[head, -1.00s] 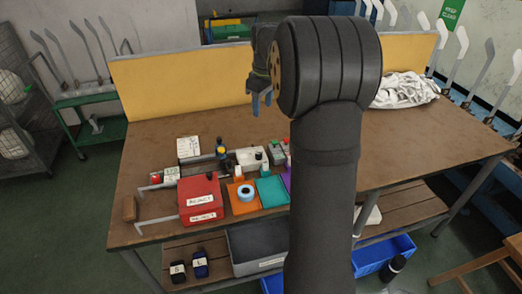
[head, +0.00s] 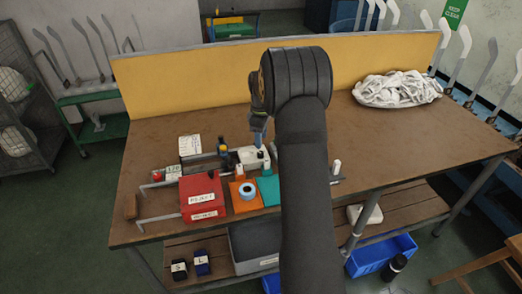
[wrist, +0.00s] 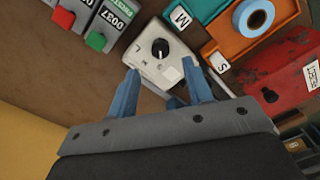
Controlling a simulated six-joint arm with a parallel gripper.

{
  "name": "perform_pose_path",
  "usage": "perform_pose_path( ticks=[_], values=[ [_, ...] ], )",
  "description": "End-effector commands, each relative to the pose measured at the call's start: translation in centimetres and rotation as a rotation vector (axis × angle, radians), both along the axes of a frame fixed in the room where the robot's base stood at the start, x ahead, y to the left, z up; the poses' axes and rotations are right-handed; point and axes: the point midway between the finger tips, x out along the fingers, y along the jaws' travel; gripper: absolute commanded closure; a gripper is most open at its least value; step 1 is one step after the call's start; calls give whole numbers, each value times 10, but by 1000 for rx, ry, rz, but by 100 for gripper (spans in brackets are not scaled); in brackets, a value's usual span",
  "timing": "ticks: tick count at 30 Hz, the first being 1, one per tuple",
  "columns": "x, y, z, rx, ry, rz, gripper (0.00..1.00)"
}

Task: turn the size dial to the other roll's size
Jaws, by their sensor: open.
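The size dial is a black knob (wrist: 160,47) with a white pointer line, on a cream box (wrist: 145,66). In the wrist view the pointer runs down the picture; the size marks are too small to read. In the head view the box (head: 246,157) sits on the bench. My gripper (wrist: 162,86) is open and empty, pointing at the box. Its two blue fingers are apart, near the box's lower side in the wrist view. In the head view my gripper (head: 259,139) is just above the box. Two dark items labelled S (head: 178,267) and L (head: 201,263) lie on the lower shelf.
A red reject box (head: 201,199), an orange tray (head: 236,205) with a blue ring (head: 247,191), and a teal tray (head: 268,190) stand in front. Counters with red and green buttons (wrist: 97,40) stand beside the cream box.

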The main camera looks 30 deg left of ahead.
Motion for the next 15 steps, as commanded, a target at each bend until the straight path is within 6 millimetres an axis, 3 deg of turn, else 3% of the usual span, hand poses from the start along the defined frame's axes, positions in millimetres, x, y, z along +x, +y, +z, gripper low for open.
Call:
perform_pose_path(
  ticks=[6, 15],
  values=[
    [0, 0, -42, -1, 2, -1, 53],
    [0, 0, -65, 0, -1, -1, 53]
  ],
)
